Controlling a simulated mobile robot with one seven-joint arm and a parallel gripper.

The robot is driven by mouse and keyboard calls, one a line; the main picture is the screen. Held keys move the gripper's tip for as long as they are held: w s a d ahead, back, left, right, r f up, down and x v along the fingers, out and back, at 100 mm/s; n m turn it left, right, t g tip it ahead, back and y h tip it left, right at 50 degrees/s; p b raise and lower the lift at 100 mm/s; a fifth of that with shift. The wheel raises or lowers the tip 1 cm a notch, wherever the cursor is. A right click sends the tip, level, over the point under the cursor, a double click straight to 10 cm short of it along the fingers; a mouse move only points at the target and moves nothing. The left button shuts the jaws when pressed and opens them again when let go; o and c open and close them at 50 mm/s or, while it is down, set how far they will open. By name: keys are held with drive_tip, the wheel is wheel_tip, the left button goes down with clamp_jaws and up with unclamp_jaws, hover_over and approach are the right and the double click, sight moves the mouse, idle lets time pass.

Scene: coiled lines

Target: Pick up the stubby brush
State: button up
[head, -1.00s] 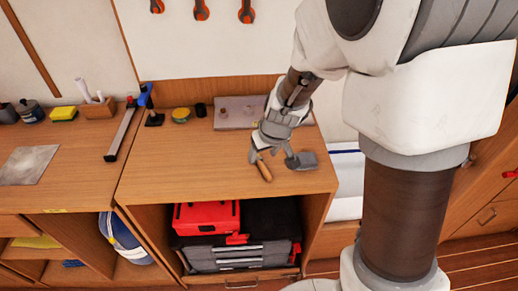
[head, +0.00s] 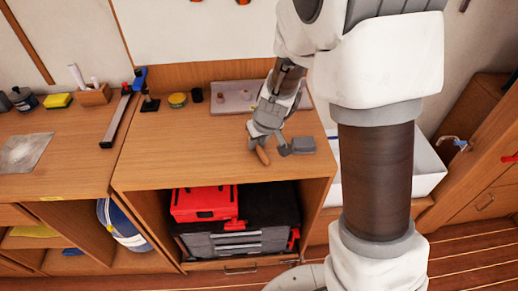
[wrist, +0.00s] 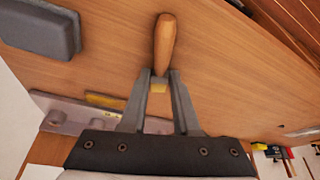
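The stubby brush has a short wooden handle, seen in the wrist view (wrist: 165,42), with a paler end between my fingertips. In the head view its handle (head: 263,156) sticks out from under my gripper (head: 266,140), near the front of the wooden worktop. In the wrist view, the two fingers of my gripper (wrist: 160,78) stand close against both sides of the brush's paler end, with no clear gap. The bristles are mostly hidden. I cannot tell whether the brush is clear of the worktop.
A dark grey block (head: 303,146) lies just right of the brush. A greyish plate (head: 232,98) with knobs lies behind my gripper. The worktop (head: 185,150) left of the brush is clear.

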clamp_jaws()
drive_tip(key=shift+r, duration=0.15)
